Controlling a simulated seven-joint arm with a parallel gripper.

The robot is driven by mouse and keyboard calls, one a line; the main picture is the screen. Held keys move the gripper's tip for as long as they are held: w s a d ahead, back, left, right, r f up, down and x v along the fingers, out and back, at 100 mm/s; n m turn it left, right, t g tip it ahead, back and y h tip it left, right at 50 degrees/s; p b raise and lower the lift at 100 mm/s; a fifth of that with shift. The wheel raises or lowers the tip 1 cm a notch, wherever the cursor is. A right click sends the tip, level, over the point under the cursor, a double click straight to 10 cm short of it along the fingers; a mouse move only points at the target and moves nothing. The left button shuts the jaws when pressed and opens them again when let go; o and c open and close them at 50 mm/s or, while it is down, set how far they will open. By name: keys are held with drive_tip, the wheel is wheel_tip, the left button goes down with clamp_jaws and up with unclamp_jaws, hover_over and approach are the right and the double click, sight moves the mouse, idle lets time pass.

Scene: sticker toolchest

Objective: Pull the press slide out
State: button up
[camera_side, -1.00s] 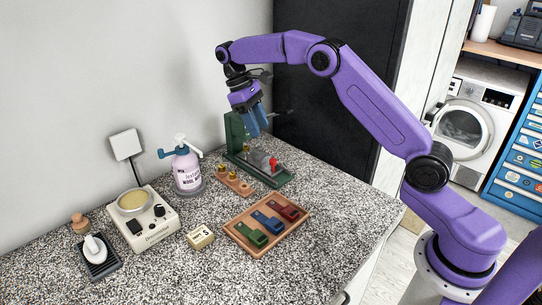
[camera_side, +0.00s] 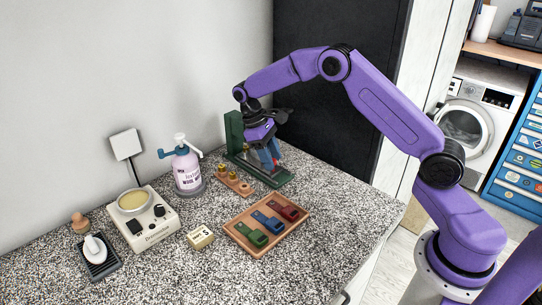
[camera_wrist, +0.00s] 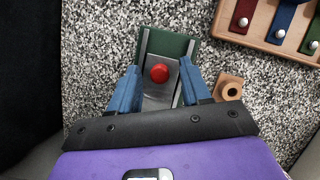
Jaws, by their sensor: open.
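The green press (camera_side: 235,130) stands at the back of the counter, with its green base reaching toward the front right. In the wrist view its green base (camera_wrist: 168,43) carries a grey slide plate (camera_wrist: 160,92) between two rails, topped by a round red knob (camera_wrist: 159,73). My gripper (camera_side: 270,164) is low over the base, with its blue fingers pointing down. In the wrist view my open gripper (camera_wrist: 158,84) has one finger on each side of the red knob, with gaps on both sides. In the side view the fingers mostly hide the knob.
A wooden block with brass pieces (camera_side: 233,182) lies just left of the press base. A wooden tray (camera_side: 240,242) with green, blue and red pieces is in front. A pump bottle (camera_side: 187,170) stands to the left. Speckled counter is clear at the right.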

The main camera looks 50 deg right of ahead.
clamp_jaws()
drive_tip(key=shift+s, duration=6.5)
drive_tip(key=shift+c, duration=0.2)
unclamp_jaws()
drive_tip(key=shift+o, duration=0.2)
drive_tip(key=v, duration=1.7)
drive_tip(key=shift+w+r, duration=0.15)
drive_tip(key=shift+w, duration=0.05)
